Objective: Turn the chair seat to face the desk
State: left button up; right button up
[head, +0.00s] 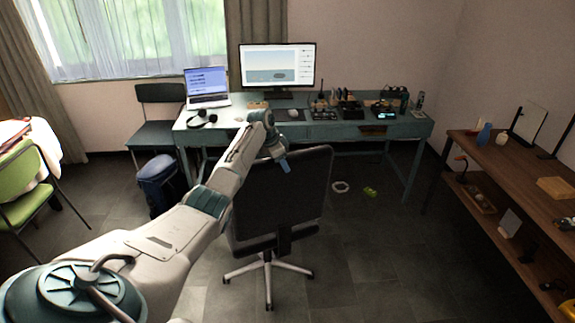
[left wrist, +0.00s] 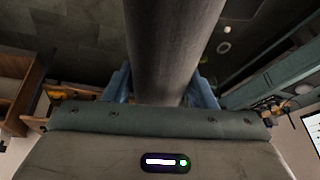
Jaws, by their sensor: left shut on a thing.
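The black swivel chair (head: 290,200) stands in front of the teal desk (head: 350,129), its broad backrest toward me and slightly angled. Its star-shaped metal base (head: 267,268) rests on the floor, and most of the seat is hidden behind the backrest. In the left wrist view the dark backrest edge (left wrist: 172,45) runs between the two blue fingers (left wrist: 160,88). My right gripper is not in view.
A blue bin-like bag (head: 160,185) and a second dark chair (head: 155,105) stand left of the desk. A wooden shelf (head: 500,165) is at the right. A white ring (head: 340,187) and a green item (head: 370,192) lie on the floor right of the chair. Floor around the base is clear.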

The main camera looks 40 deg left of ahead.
aim_at(256, 159)
pick_arm(q)
jog(key=s+a+m, duration=0.1)
jog(key=s+a, duration=0.1)
jog(key=s, duration=0.1)
jog(key=s+a+m, duration=0.1)
jog(key=shift+s+a+m+h, duration=0.25)
jog(key=shift+s+m+h, duration=0.05)
jog(key=shift+s+h, duration=0.1)
jog(key=shift+s+a+m+g+b, duration=0.3)
jog(key=shift+s+a+m, duration=0.2)
jog(key=shift+s+a, duration=0.3)
jog(key=shift+a, duration=0.05)
jog(key=o, duration=1.4)
